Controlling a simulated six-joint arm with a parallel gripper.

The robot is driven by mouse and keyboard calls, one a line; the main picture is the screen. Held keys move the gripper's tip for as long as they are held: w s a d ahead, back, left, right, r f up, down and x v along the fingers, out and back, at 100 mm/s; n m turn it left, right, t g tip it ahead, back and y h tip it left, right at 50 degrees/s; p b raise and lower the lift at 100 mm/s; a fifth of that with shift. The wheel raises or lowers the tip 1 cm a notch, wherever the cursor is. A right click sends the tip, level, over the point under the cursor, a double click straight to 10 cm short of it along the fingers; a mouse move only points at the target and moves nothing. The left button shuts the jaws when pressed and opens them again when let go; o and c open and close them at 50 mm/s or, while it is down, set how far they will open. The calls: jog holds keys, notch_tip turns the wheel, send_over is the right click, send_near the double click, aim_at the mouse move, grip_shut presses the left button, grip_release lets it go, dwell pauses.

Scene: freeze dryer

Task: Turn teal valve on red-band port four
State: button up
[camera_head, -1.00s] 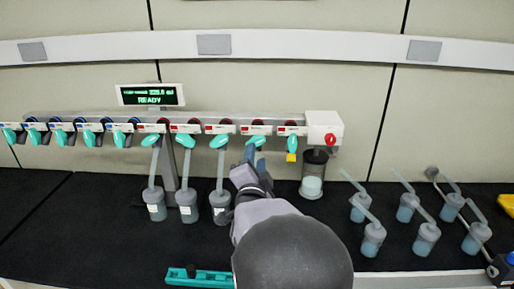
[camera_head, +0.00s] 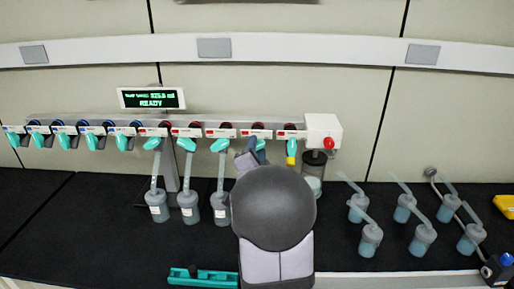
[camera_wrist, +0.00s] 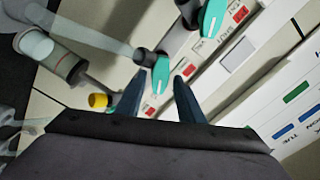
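The red-band ports line the right half of the manifold. The fourth port's red-banded label (camera_head: 258,133) shows in the head view, but my gripper and arm mostly hide its valve there. In the wrist view a teal valve (camera_wrist: 160,74), which seems to be that one, sits in line with the gap between the fingertips. My gripper (camera_wrist: 159,78) is open, with a dark finger on each side of the valve. I cannot tell how deep the valve sits between them or whether they touch it. My gripper also shows in the head view (camera_head: 250,155), just below the port.
A neighbouring teal valve (camera_wrist: 212,16) is close by. Flasks (camera_head: 221,208) hang left of my arm, and a clear cylinder (camera_head: 315,163) stands right. Several loose flasks (camera_head: 422,240) stand farther right.

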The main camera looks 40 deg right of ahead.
grip_shut()
jog(key=shift+f+n+b, duration=0.1)
jog(key=shift+n+b, duration=0.2)
jog(key=shift+b, duration=0.05)
jog(key=n+b, duration=0.3)
jog(key=n, duration=0.1)
jog(key=n+b, duration=0.3)
jog(key=n, duration=0.3)
jog(key=shift+w+a, duration=0.15)
jog(key=n, duration=0.7)
jog(key=shift+w+a+b, duration=0.1)
jog(key=shift+b, duration=0.2)
jog(key=n, duration=0.6)
jog(key=shift+p, duration=0.4)
jog(key=shift+n, duration=0.3)
